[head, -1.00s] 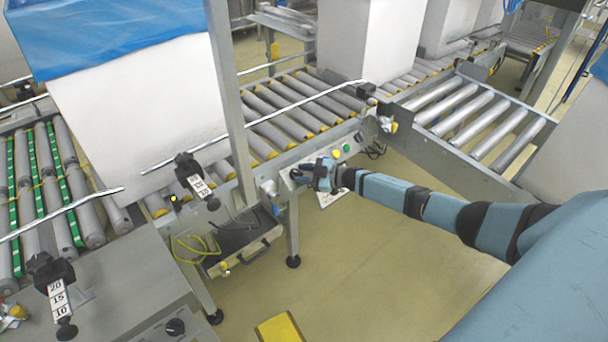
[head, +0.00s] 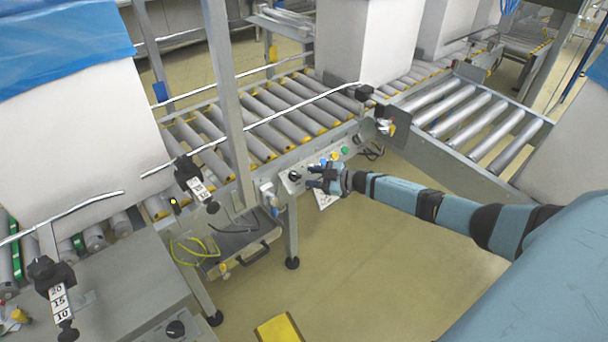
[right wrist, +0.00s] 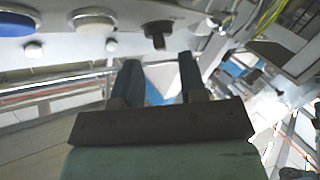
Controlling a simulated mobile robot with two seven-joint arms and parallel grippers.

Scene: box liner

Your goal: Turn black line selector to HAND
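The black selector knob (head: 295,176) is at the left end of a pale control panel under the conveyor's edge. In the right wrist view the black knob (right wrist: 157,33) sticks out just beyond my fingertips, roughly in line with the gap between them. My right gripper (head: 312,177) is just right of the knob in the head view, open and empty, apart from it. Its two dark fingers also show apart in the right wrist view (right wrist: 158,62). The knob's position marks are too small to read. My left gripper is not in view.
Blue (head: 323,161), yellow (head: 334,156) and green (head: 345,150) buttons sit along the same panel. Another black knob (head: 175,328) is on the near metal cabinet. A white box with blue liner (head: 80,130) stands on the conveyor at left. Floor below my arm is open.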

